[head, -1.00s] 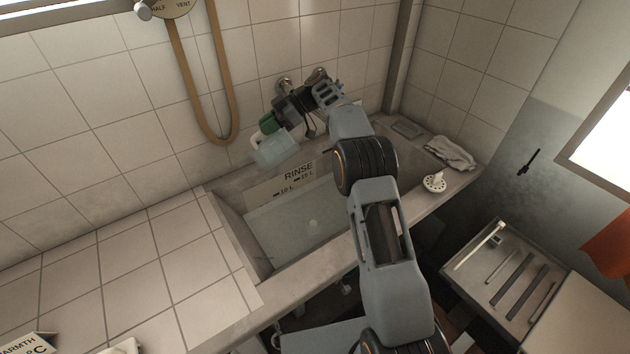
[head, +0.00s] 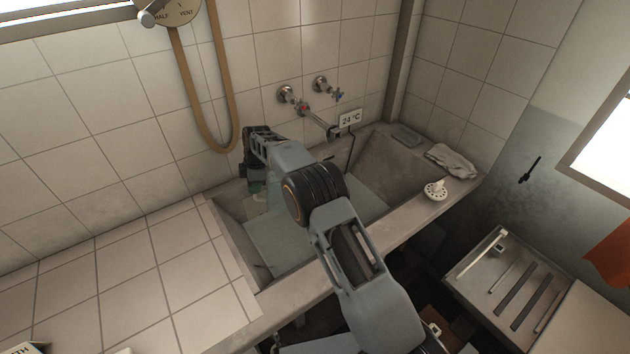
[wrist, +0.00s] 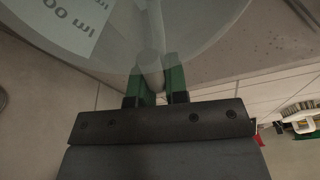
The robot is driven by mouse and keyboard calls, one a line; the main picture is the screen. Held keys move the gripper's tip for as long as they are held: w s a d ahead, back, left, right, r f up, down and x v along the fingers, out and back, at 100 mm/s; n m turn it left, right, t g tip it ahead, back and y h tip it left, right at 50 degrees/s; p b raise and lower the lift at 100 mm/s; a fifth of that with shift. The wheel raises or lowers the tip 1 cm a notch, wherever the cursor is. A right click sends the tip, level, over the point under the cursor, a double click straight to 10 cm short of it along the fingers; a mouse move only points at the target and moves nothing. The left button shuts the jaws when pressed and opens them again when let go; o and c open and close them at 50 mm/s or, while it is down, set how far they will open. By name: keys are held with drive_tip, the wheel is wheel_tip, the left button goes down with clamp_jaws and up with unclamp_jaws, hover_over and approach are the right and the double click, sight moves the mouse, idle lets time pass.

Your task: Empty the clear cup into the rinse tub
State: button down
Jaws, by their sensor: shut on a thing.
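The clear cup (wrist: 205,22) fills the top of the wrist view, with part of a white label reading "00 ml" on it. My gripper (wrist: 156,82) has its green jaws shut on the cup's handle (wrist: 151,62). In the head view my gripper (head: 257,188) hangs over the back left of the concrete rinse tub (head: 292,303), and my arm hides most of the cup. I cannot tell the cup's tilt or what is in it. Pale greenish water (head: 275,245) lies in the tub.
A tap (head: 315,117) with two valves and a 24 °C sign (head: 349,119) is on the back wall. A hose (head: 185,95) hangs at left. A white drain plug (head: 436,190), a cloth (head: 452,160) and a soap dish (head: 405,135) sit on the right rim. The left tiled counter is mostly clear.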

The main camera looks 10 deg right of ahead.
drive_tip(key=shift+a+p+v, duration=0.25)
drive_tip(key=shift+p+v, duration=0.65)
drive_tip(key=shift+v, duration=0.35)
drive_tip(key=shift+a+p+v, duration=0.25)
drive_tip(key=shift+p+v, duration=0.65)
drive_tip(key=shift+v, duration=0.35)
drive_tip(key=shift+s+r+h+p, duration=0.1)
drive_tip(key=shift+r+h+p, duration=0.15)
drive_tip(key=shift+h+p, duration=0.35)
drive_tip(key=shift+f+h+p, duration=0.15)
drive_tip(key=shift+h+p, duration=0.25)
drive_tip(key=shift+p, duration=0.1)
